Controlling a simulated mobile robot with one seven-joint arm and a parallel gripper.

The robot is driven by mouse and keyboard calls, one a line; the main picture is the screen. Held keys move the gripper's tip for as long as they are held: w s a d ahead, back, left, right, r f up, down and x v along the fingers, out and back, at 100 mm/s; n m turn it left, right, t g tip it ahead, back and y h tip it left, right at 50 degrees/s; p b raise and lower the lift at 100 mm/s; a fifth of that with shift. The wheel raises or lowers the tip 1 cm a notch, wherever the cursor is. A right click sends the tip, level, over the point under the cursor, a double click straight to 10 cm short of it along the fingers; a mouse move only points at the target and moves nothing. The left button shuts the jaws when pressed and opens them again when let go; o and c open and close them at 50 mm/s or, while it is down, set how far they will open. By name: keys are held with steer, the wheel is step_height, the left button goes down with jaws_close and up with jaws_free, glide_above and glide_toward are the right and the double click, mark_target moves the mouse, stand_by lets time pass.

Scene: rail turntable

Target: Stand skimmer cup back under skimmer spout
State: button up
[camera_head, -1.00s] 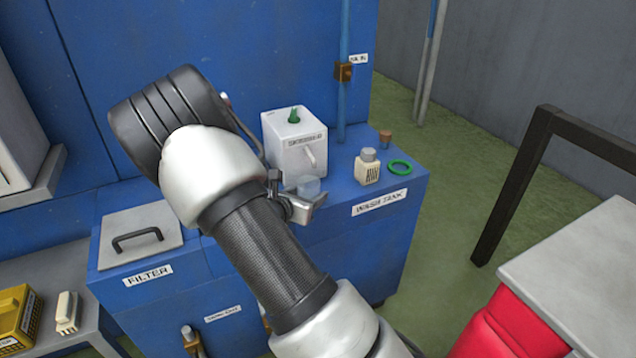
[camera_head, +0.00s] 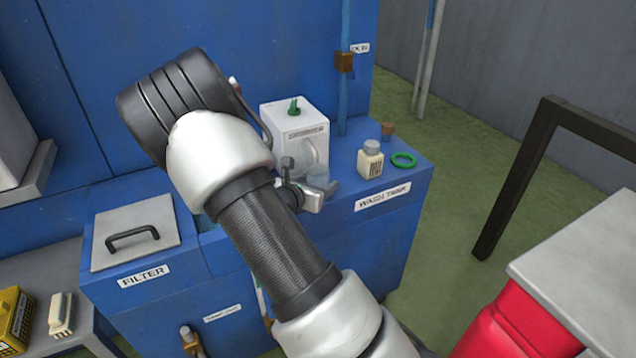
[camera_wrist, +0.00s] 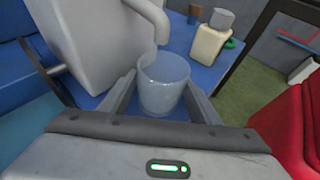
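The skimmer cup (camera_wrist: 164,90) is a clear, bluish cup between my gripper's fingers (camera_wrist: 162,84) in the wrist view, with a finger against each side. It looks upright. In the head view the cup (camera_head: 321,180) shows faintly beside my gripper (camera_head: 322,191), partly hidden by it. The skimmer is a white box (camera_head: 290,117) with a green knob on top. Its pale bent spout (camera_wrist: 157,19) ends just above and behind the cup's rim in the wrist view. I cannot tell whether the cup's base touches the blue tank top.
A cream bottle with a grey cap (camera_head: 370,162), a green ring (camera_head: 404,160) and a brown cork (camera_head: 388,130) sit right of the cup on the wash tank (camera_head: 408,180). A filter lid (camera_head: 135,230) lies left. A blue pipe (camera_head: 345,95) rises behind.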

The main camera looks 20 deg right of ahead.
steer(key=shift+r, duration=0.25)
steer(key=p+v, duration=0.3)
steer(key=v, duration=0.8)
steer(key=s+d+r+m+g+y, duration=0.1)
steer(key=s+r+m+g+y, duration=0.15)
steer(key=s+r+m, duration=0.4)
steer(key=s+d+r+m+g+y, duration=0.1)
steer(key=s+r+m+g, duration=0.3)
steer(key=s+m, duration=0.6)
steer(key=s+a+r+m+t+y, duration=0.3)
steer(key=s+a+r+m+y, duration=0.3)
steer(key=a, duration=0.5)
step_height(320, 180, up, 3)
steer(key=s+m, duration=0.2)
steer(key=m, duration=0.1)
steer(key=shift+s+y, duration=0.25)
steer(key=shift+y, duration=0.1)
steer(key=shift+a+t, duration=0.15)
steer(key=shift+t, duration=0.1)
